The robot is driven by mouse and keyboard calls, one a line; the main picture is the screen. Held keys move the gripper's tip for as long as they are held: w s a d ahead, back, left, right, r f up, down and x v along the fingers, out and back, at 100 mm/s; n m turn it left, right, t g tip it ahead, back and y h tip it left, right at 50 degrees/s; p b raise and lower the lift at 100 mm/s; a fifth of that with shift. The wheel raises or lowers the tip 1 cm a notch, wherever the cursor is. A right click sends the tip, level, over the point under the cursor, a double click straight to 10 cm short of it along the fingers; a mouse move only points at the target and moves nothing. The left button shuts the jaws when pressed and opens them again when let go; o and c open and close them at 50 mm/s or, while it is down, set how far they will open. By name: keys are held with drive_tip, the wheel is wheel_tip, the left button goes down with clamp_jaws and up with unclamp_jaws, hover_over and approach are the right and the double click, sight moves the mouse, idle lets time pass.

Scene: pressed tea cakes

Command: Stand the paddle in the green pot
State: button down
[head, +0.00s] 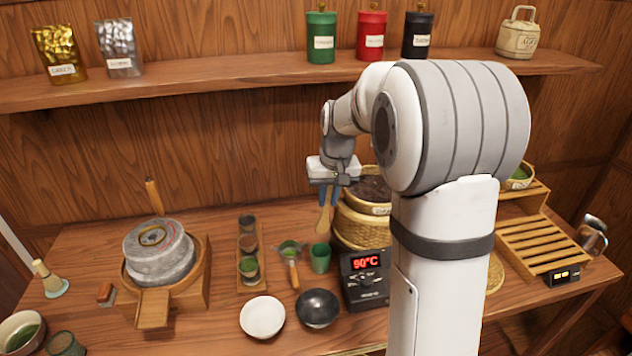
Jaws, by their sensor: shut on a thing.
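My gripper (328,198) points down with its blue fingers shut on a wooden paddle (324,220). The paddle hangs roughly upright, its lower end in view and its upper part hidden between the fingers. The green pot (320,259) is a small cup-like pot on the table. The paddle appears just above the pot in the picture; I cannot tell whether it is exactly over the opening.
A woven basket stack (358,232) stands close on the right. A black heater reading 90°C (365,281) is at the pot's lower right. A strainer (289,250) lies on the left. A white bowl (262,316) and a black bowl (317,308) stand in front.

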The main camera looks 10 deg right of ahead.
sight(327, 208)
drive_tip(key=shift+w+d+f, duration=0.1)
drive_tip(key=shift+w+d, duration=0.05)
drive_tip(key=shift+a+f+b, duration=0.2)
drive_tip(key=shift+f+b, duration=1.25)
drive_tip(key=shift+f, duration=0.4)
drive_tip(key=shift+f+b, duration=2.45)
drive_tip(key=shift+f, duration=1.05)
drive_tip(key=c, duration=1.3)
unclamp_jaws()
drive_tip(key=shift+r, duration=0.15)
